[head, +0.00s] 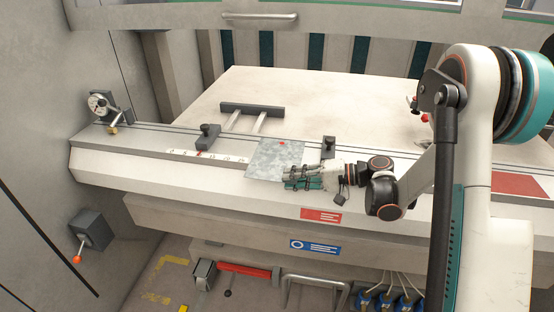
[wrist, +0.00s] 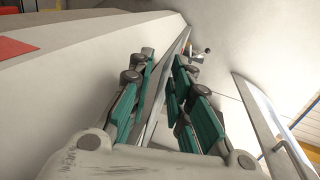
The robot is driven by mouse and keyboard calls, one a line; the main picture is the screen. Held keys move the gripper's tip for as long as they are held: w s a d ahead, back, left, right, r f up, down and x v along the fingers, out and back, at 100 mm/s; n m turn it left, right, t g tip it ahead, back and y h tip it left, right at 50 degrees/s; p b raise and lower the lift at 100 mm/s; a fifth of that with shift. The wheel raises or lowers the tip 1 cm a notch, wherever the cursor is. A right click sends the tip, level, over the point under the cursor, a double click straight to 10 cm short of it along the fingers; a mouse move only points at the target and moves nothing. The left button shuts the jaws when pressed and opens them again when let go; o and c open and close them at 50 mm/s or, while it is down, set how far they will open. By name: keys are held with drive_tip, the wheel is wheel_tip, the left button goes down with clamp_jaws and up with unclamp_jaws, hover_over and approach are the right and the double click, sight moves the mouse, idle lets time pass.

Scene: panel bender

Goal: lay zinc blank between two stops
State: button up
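The zinc blank (head: 272,157) is a thin grey mottled square sheet over the front part of the machine table. In the head view it lies between the left stop (head: 208,137) and the right stop (head: 328,147), dark blocks with knobs, with a gap to each. My gripper (head: 302,177) is at the blank's front right corner, its teal fingers closed about the edge. In the wrist view the sheet (wrist: 168,75) shows nearly edge-on between the fingers of my gripper (wrist: 164,62). I cannot tell whether the blank touches the table.
A grey bracket with two rods (head: 252,108) stands behind the left stop. A dial gauge (head: 102,104) is at the far left of the rail. A numbered scale (head: 205,156) runs left of the blank. The table behind (head: 330,95) is mostly clear. A red patch (head: 518,184) is at right.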

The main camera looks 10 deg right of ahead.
clamp_jaws()
drive_tip(key=shift+r+p, duration=0.7)
drive_tip(key=shift+r, duration=0.5)
drive_tip(key=v, duration=0.7)
drive_tip(key=shift+d, duration=0.15)
